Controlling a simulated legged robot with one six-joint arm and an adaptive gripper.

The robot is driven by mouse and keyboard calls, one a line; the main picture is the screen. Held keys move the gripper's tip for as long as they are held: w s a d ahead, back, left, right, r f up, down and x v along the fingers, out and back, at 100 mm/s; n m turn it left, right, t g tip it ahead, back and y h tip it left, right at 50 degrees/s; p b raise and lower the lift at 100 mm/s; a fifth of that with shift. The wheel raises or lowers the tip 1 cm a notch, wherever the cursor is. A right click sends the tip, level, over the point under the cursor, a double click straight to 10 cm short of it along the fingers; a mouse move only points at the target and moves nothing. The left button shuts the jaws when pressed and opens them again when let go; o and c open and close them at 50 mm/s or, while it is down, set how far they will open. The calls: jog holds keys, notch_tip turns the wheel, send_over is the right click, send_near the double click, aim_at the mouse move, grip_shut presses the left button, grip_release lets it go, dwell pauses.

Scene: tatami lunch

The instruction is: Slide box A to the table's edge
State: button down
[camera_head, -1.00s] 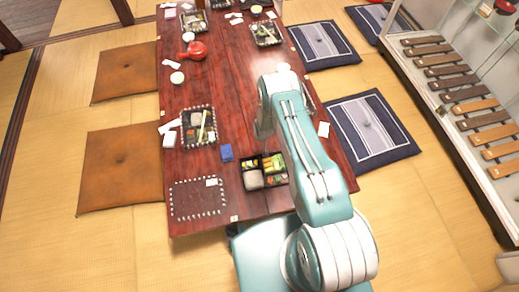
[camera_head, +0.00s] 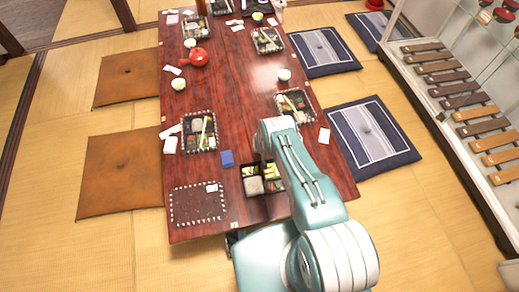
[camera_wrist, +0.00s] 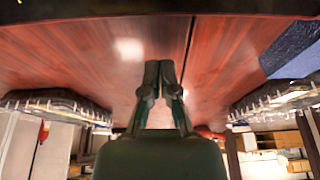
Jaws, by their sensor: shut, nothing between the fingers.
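A black box with divided food compartments (camera_head: 252,186) lies near the front edge of the red wooden table (camera_head: 218,95); no letter shows on it, so I cannot tell for sure that it is box A. My arm covers its right part in the head view. My gripper is hidden behind my arm there. In the wrist view my gripper (camera_wrist: 166,68) is shut and empty, its fingertips together in front of the red tabletop (camera_wrist: 95,50). A dark band (camera_wrist: 150,8) crosses the top of that view; I cannot tell what it is.
Filled trays (camera_head: 200,131), cups and a red teapot (camera_head: 194,57) stand farther back. The middle of the table is clear.

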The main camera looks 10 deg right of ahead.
aim_at(264, 173)
jog(key=shift+w+f, duration=0.15)
jog(key=shift+f, duration=0.5)
jog(key=shift+s, duration=2)
jog(key=s, duration=0.8)
jog(key=shift+r, duration=0.1)
jog(key=v, duration=1.1)
jog(key=shift+r, duration=0.35)
jog(key=shift+r, duration=0.1)
